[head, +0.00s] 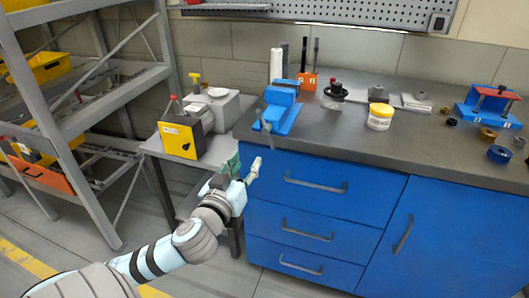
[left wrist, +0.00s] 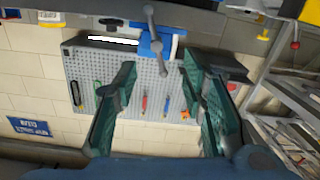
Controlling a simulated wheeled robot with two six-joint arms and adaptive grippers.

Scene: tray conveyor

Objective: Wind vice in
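The blue vice (head: 284,104) sits at the left front edge of the grey worktop, with its grey handle hanging in front of the blue drawers. In the left wrist view the vice (left wrist: 168,46) is at the top, and its grey handle bar (left wrist: 153,38) stands upright in the picture, ahead of the gap between the fingers. My left gripper (head: 244,168) is below and slightly left of the vice, in front of the drawers. Its fingers (left wrist: 160,70) are spread wide with nothing between them. My right gripper is not in view.
The blue drawer cabinet (head: 300,190) stands right beside my left gripper. A small side table with a yellow-fronted box (head: 178,140) is to the left. A yellow-labelled tub (head: 380,117) and several small parts stand on the worktop. A grey shelf rack (head: 100,190) is at far left.

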